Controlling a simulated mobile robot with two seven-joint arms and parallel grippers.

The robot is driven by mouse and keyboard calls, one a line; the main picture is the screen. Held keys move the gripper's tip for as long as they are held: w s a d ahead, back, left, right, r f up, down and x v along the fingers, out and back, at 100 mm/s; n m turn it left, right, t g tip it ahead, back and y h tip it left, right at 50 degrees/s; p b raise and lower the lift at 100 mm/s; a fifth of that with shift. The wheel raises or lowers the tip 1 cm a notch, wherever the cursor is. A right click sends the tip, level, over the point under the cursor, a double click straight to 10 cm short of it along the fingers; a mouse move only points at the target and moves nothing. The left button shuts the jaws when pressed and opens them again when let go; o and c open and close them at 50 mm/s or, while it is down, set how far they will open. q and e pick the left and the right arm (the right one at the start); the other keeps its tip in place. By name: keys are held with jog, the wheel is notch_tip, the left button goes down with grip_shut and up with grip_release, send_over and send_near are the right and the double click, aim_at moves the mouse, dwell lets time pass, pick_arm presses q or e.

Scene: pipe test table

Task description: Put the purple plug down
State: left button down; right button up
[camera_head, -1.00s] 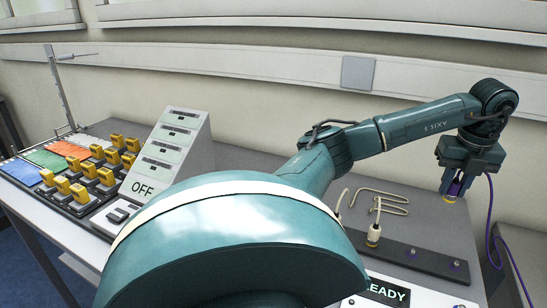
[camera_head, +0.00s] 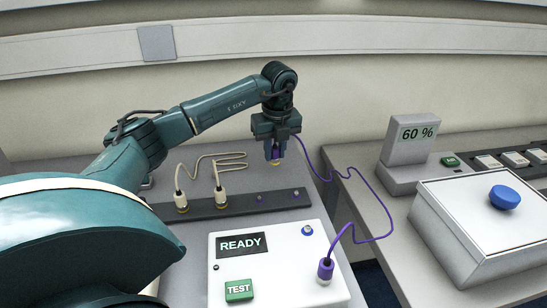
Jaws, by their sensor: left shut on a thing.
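My left gripper (camera_head: 275,155) is shut on the purple plug (camera_head: 275,151), which hangs upright with a yellow tip pointing down. The plug is mostly hidden between the fingers. It appears above the dark rail (camera_head: 240,203), apart from it; its exact height is hard to tell. A purple cable (camera_head: 352,172) runs from the held plug, loops right over the table edge and ends at another purple plug (camera_head: 325,269) standing on the white box. Two small purple studs show on the rail's right part. My right gripper is not in view.
Two cream plugs (camera_head: 182,201) with a looped cream cable stand on the rail's left part. The white box (camera_head: 270,275) shows READY and a green TEST button. Across a gap at right stand a 60 % display (camera_head: 417,133) and a box with a blue button (camera_head: 504,197).

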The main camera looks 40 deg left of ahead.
aim_at(275, 157)
pick_arm(q)
jog(key=shift+f, duration=1.35)
jog(key=shift+f, duration=0.15)
jog(key=c, duration=1.2)
grip_release()
jog(key=shift+c, duration=0.2)
notch_tip(275, 157, up, 12)
jog(key=d, duration=0.1)
jog(key=shift+s, duration=0.3)
jog(key=shift+d, duration=0.1)
